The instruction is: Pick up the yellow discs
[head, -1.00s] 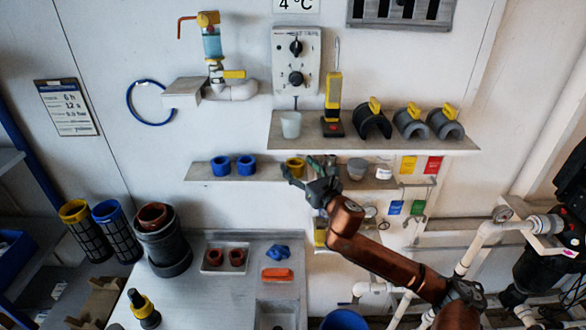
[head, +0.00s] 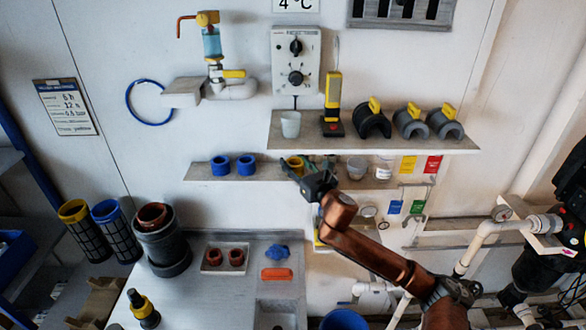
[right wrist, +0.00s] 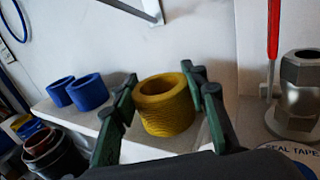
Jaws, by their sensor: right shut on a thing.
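A yellow disc (head: 295,162), ring-shaped with a ridged side and an open middle, is at the narrow lower wall shelf, right of two blue rings. It shows large in the right wrist view (right wrist: 165,104), upright. My right gripper (head: 309,167) reaches up to it from the lower right and is shut on it, with its dark green fingers on either side. In the head view the gripper partly hides the disc's right side. I cannot tell whether its underside still touches the shelf. My left gripper is not in view.
Two blue rings (head: 233,165) stand left on the same lower shelf (head: 205,172). A grey cup (head: 357,168) stands to the right. The upper shelf (head: 300,139) with a yellow-black tool and grey clamps is close above. A worktop (head: 205,291) lies below.

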